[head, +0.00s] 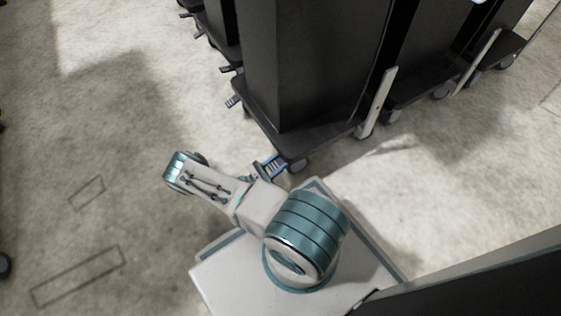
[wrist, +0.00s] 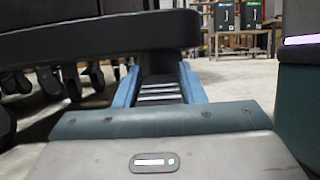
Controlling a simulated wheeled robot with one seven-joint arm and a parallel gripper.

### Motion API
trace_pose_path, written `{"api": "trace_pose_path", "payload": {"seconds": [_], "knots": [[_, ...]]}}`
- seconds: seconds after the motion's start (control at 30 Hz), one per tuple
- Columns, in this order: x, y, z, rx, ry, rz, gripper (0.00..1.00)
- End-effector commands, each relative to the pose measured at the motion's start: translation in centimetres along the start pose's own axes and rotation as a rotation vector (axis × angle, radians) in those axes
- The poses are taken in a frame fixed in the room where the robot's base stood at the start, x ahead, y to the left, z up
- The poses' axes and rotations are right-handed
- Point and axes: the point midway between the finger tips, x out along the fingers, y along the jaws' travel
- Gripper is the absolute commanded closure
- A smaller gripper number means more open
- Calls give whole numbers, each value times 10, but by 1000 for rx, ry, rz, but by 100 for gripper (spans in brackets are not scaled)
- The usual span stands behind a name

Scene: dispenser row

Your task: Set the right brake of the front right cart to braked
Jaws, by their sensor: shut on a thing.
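The front cart (head: 330,132) is a dark tall unit on a black base, with a caster (head: 298,165) at its near corner. My gripper (head: 268,166) is low at this corner, just left of the caster. In the wrist view its blue fingers (wrist: 160,88) lie on both sides of a dark ridged brake pedal (wrist: 160,96) and are shut on it. The pedal runs under the cart's base edge (wrist: 100,36). Its far end is hidden under the base, and its tilt is hard to tell.
Another ridged pedal (head: 232,101) sticks out at the left of the same cart. More dark carts stand behind and to the right, with a pale upright post (head: 378,104) between. The floor (head: 110,130) to the left is clear.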

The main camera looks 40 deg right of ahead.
Motion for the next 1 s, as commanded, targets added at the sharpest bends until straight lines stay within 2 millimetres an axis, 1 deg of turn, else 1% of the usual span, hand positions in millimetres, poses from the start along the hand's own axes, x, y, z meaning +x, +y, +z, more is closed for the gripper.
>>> {"api": "trace_pose_path", "payload": {"seconds": [0.03,0.3,0.33,0.37,0.4,0.67,0.77,0.87,0.97,1.0], "knots": [[0,2,0,4,-4,3,100],[0,2,0,4,-5,2,100],[0,2,0,4,-5,2,61],[0,2,0,4,-5,2,53],[0,2,0,4,-4,2,42],[0,1,0,2,-4,-1,42],[-2,1,0,2,-4,0,42],[-11,1,1,3,-5,1,42],[-27,2,1,5,-3,4,42],[-35,2,3,6,-4,4,42]]}}
